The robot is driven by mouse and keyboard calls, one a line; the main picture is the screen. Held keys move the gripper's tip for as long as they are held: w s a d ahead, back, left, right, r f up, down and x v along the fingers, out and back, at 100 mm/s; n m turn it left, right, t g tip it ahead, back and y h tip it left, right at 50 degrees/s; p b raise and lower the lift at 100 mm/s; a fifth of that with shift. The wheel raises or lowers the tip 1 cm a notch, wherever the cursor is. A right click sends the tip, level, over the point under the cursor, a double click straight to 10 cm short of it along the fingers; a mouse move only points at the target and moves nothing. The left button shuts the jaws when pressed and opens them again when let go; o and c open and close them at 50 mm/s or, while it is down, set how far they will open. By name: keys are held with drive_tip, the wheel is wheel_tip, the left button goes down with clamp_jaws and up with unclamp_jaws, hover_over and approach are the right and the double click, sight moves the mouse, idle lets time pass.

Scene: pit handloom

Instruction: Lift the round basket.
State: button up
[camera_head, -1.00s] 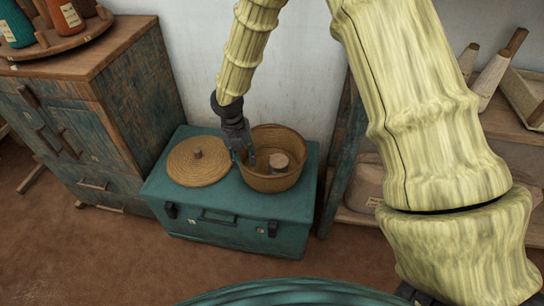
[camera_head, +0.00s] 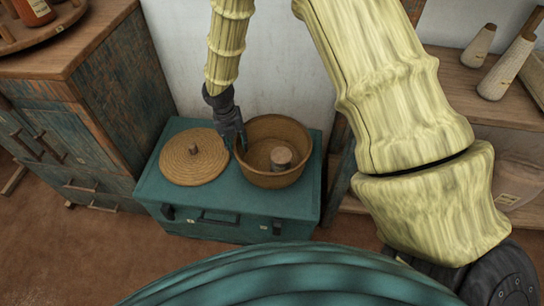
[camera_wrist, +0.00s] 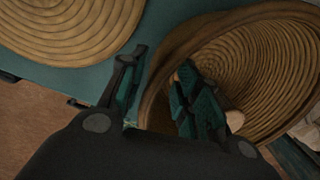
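The round basket (camera_head: 299,129), a coiled tan bowl shape without a lid, stands upright on the right part of a teal chest (camera_head: 170,194). A small round piece (camera_head: 281,156) with a pale top lies inside it. My gripper (camera_head: 238,147) points down at the basket's left rim. In the wrist view, my gripper (camera_wrist: 160,72) is open, with one finger outside the basket (camera_wrist: 285,60) over the chest and the other inside it. The rim runs between the fingers with visible gaps. Contact with the wall cannot be told.
A flat coiled lid (camera_head: 192,160) with a knob lies on the chest left of the basket. A worn wooden cabinet (camera_head: 120,85) stands at left, and a shelf (camera_head: 465,95) with cones at right. The white wall (camera_head: 175,40) is close behind.

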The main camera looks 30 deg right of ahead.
drive_tip(key=shift+s+f, duration=0.2)
drive_tip(key=shift+f, duration=0.25)
drive_tip(key=f, duration=0.2)
drive_tip(key=s+f+b, duration=0.1)
drive_tip(key=f, duration=0.1)
drive_tip(key=shift+d+f, duration=0.15)
drive_tip(key=shift+d, duration=0.05)
clamp_jaws()
